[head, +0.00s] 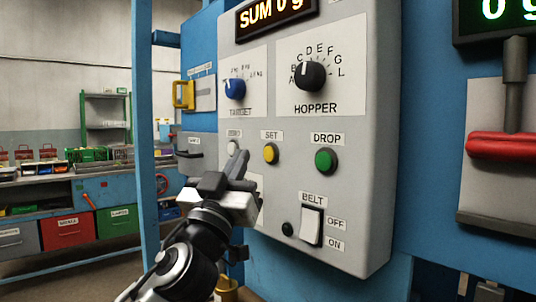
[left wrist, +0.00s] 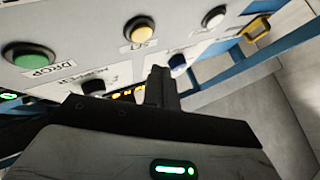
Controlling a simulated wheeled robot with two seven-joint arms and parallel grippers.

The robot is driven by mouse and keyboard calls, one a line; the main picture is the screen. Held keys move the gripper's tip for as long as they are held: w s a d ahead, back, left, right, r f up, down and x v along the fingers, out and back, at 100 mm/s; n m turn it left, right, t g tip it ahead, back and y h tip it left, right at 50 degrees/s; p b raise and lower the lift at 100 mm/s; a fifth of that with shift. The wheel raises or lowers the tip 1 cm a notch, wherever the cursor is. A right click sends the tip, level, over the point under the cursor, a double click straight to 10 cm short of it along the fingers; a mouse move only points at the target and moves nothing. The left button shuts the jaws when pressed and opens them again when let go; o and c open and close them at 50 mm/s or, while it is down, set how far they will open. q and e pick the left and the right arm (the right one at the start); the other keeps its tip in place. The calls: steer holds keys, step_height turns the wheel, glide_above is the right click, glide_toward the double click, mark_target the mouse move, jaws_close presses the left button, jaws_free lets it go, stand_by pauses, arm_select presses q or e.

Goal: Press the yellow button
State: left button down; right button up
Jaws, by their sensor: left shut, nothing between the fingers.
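The yellow button (head: 271,153) sits under the SET label on the grey control panel (head: 365,180), between a white button and a green one. It also shows near the top of the left wrist view (left wrist: 140,28). My left gripper (head: 239,164) is shut and empty. In the head view its fingertips are just left of the yellow button, close below the white button (head: 234,146). In the left wrist view the shut fingers (left wrist: 159,80) appear below the yellow button, with no contact visible. My right gripper is not in view.
The green DROP button (head: 326,161) is to the right. The HOPPER knob (head: 309,76) and blue TARGET knob (head: 235,89) are above. The BELT switch (head: 311,225) is below. A red handle (head: 500,147) is at far right, a yellow handle (head: 184,94) at left.

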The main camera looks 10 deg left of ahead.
mark_target(265, 147)
arm_select(q)
steer(key=shift+w+d+b, duration=0.35)
steer(key=shift+w+d, duration=0.5)
steer(key=shift+w, duration=0.25)
stand_by(1.3)
steer(key=shift+w+d, duration=0.3)
steer(key=shift+w, duration=0.05)
steer(key=shift+w+d+b, duration=0.25)
steer(key=shift+w+b, duration=0.1)
steer(key=shift+b, duration=0.15)
stand_by(0.5)
steer(key=shift+s+a, duration=0.1)
steer(key=shift+s, duration=0.05)
steer(key=shift+s+a, duration=0.4)
steer(key=shift+s, duration=0.1)
stand_by(0.4)
